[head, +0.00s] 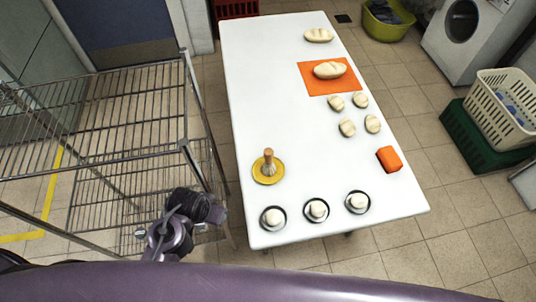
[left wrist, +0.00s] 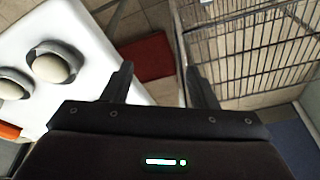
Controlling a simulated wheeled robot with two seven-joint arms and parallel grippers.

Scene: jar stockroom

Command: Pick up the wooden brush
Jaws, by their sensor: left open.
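The wooden brush (head: 268,156) stands upright, handle up, on a yellow plate (head: 260,179) near the left edge of the white table (head: 285,95). My left gripper (head: 207,213) is beside the table's front left corner, between table and wire rack, below and left of the brush in the head view and apart from it. In the left wrist view its two fingers (left wrist: 158,78) are spread with nothing between them. The brush is not seen in the left wrist view. My right gripper is not in view.
A wire rack (head: 125,68) stands close left of the table. Three dark plates with pale round items, such as this front left one (head: 273,218), line the front edge. An orange block (head: 389,159), pale rolls and an orange mat (head: 313,85) lie farther right. The table's middle is clear.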

